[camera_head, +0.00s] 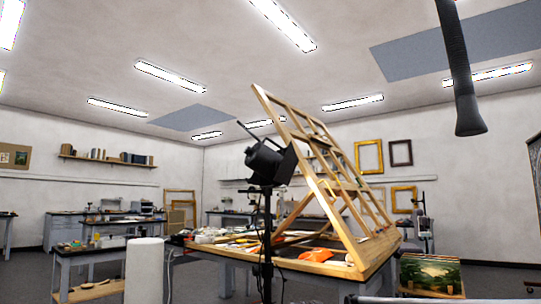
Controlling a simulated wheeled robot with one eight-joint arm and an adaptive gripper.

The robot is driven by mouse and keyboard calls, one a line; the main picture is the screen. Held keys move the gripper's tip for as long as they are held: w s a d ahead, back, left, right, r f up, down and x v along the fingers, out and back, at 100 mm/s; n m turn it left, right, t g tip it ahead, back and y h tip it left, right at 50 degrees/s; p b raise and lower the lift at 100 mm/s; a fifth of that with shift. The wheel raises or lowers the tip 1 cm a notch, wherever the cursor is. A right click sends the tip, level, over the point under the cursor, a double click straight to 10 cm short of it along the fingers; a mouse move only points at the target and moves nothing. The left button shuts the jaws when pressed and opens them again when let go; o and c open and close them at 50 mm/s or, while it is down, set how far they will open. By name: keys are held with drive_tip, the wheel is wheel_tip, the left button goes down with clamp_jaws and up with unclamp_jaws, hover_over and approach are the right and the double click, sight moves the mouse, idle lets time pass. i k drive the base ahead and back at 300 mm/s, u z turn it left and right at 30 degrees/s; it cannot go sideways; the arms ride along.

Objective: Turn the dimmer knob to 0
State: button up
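I cannot make out a dimmer knob in the head view. A black studio lamp (265,163) with flaps stands on a thin dark stand (267,235) in front of the work table. A dark cable hangs by the stand. Any knob on the lamp or its stand is too small or hidden to tell. My gripper is not in view.
A wooden table (380,258) with a tilted wooden frame (325,190) stands behind the lamp, with an orange item (316,255) on it. A small painting (430,271) is at the lower right. A black hose (460,75) hangs from above. Benches line the back.

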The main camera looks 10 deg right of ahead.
sight(248, 150)
drive_tip(key=k, duration=1.25)
drive_tip(key=u, duration=0.85)
drive_tip(key=i, duration=2.05)
drive_tip(key=z, duration=0.6)
